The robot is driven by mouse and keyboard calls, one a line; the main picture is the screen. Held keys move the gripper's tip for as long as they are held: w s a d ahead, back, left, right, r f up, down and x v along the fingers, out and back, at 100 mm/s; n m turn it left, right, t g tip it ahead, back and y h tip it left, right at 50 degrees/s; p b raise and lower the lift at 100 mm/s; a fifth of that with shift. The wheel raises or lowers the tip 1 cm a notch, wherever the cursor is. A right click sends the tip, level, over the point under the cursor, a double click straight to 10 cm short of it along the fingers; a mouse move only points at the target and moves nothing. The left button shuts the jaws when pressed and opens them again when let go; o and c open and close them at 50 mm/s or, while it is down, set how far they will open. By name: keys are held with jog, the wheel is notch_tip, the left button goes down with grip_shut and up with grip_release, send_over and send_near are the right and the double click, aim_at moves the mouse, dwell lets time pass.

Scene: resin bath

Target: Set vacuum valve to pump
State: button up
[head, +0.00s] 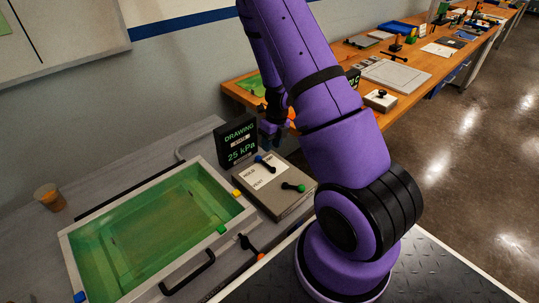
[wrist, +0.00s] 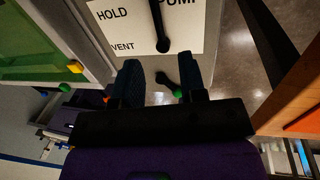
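The vacuum valve's label plate (wrist: 130,30) reads HOLD, VENT and PUMP in the wrist view. Its black lever (wrist: 158,25) runs up from a rounded end, between HOLD and PUMP, and out of the frame. In the head view my gripper (head: 272,132) hangs above and behind the box, partly hidden by my arm.
A green-knobbed lever (head: 293,187) sits on the box's front right. A black display (head: 237,142) reads DRAWING and 25 kPa. A green-lined bath (head: 150,240) with a black handle stands left. A cup (head: 50,197) is farther left. A wooden bench (head: 425,68) holds tools behind.

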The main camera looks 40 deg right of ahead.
jog(key=shift+d+r, duration=0.15)
jog(key=shift+r, duration=0.65)
jog(key=shift+d+r, duration=0.15)
jog(key=shift+r, duration=0.65)
jog(key=s+a+r+n+t, duration=0.1)
jog(key=a+r+n, duration=0.3)
jog(key=r+n, duration=0.3)
jog(key=s+a+r+n+y, duration=0.1)
jog(key=a+r+n, duration=0.35)
jog(key=r, duration=0.45)
jog(key=s+a+r+n+t, duration=0.1)
jog(key=s+a+r+n, duration=0.1)
jog(key=a+r+n, duration=0.35)
jog(key=s+a+r+n+t+h, duration=0.1)
jog(key=s+a+r+n, duration=0.1)
jog(key=s+r+n, duration=0.6)
jog(key=s+a+r+n+t+h, duration=0.2)
jog(key=s+r+n, duration=0.6)
jog(key=s+n, duration=0.1)
jog(key=shift+s+a+n, duration=0.2)
jog(key=shift+s+n, duration=0.2)
jog(key=shift+n, duration=0.5)
